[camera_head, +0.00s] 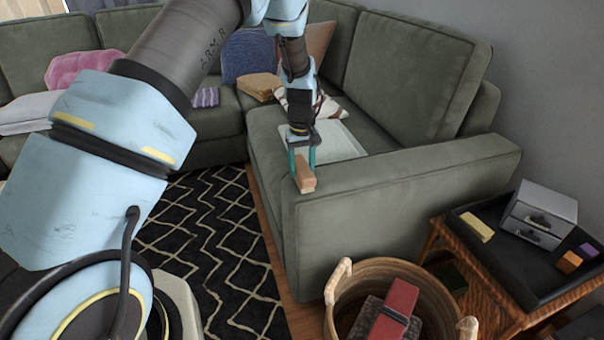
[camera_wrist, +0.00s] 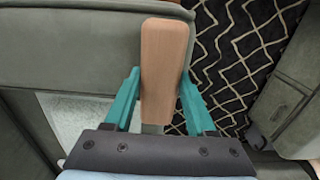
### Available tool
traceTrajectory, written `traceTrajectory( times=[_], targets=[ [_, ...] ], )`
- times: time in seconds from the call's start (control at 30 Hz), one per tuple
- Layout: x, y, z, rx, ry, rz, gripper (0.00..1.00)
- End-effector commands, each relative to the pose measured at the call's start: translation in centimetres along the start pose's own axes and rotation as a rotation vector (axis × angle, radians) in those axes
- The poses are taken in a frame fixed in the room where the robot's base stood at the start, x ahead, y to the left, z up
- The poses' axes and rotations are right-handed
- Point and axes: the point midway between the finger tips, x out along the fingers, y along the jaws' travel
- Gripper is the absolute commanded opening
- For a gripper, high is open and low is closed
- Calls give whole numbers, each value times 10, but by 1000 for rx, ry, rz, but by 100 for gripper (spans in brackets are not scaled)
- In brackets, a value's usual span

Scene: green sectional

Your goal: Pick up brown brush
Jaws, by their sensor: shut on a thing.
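The brown brush (camera_head: 305,173) is between the teal fingers of my gripper (camera_head: 303,166), at the front corner of the green sofa's near armrest. In the wrist view the brush (camera_wrist: 164,60) shows as a long, smooth brown block standing lengthwise between the fingertips of my gripper (camera_wrist: 160,88). My gripper is shut on it. Whether the brush touches the armrest or hangs just clear of it, I cannot tell. Its bristles are hidden or not distinguishable.
The green sofa (camera_head: 400,190) has cushions and a pale flat item on its seat. A wicker basket (camera_head: 345,283) holding a red item stands at the front. A side table with a black tray (camera_head: 520,262) is at the right. A patterned rug (camera_head: 215,240) lies left.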

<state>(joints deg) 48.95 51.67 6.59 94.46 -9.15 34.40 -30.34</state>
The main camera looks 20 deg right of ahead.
Motion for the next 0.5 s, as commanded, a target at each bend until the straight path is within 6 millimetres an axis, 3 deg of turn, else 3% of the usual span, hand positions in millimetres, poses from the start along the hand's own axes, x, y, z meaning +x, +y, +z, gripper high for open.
traceTrajectory(
  times=[0.33, 0.5],
  targets=[
    [-3, 0, 0, 0, 1, 1, 0],
    [-26, 1, -1, 0, 4, 3, 0]
  ],
)
